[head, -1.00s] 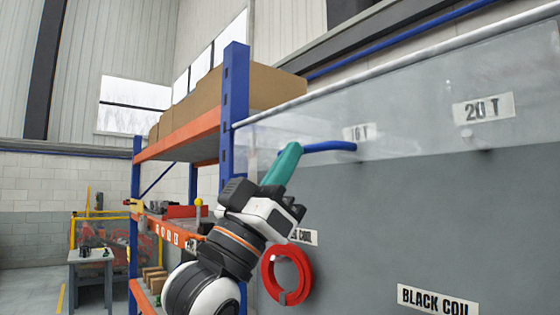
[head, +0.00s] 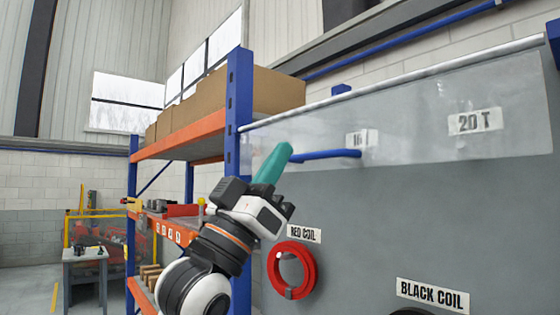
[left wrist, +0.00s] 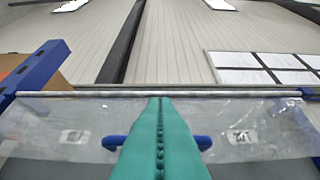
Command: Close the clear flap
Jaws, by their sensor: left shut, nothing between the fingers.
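The clear flap (head: 420,120) is a see-through sheet hanging from a pale rail (head: 400,83) in front of the grey wall panel. A blue bar (head: 330,154) lies along its lower left part, and it also shows on both sides of my fingers in the left wrist view (left wrist: 200,142). My left gripper (head: 287,148) has teal fingers, pressed together and empty. They point up and to the right near the bar's left end. In the left wrist view the fingers (left wrist: 160,101) cover the bar's middle; contact cannot be told. My right gripper is not in view.
A rack with a blue post (head: 238,110), orange beams and cardboard boxes (head: 270,90) stands close to my left arm. A red coil (head: 291,270) hangs below the flap. A label reading 20 T (head: 476,122) shows through the flap. Open floor lies at the far left.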

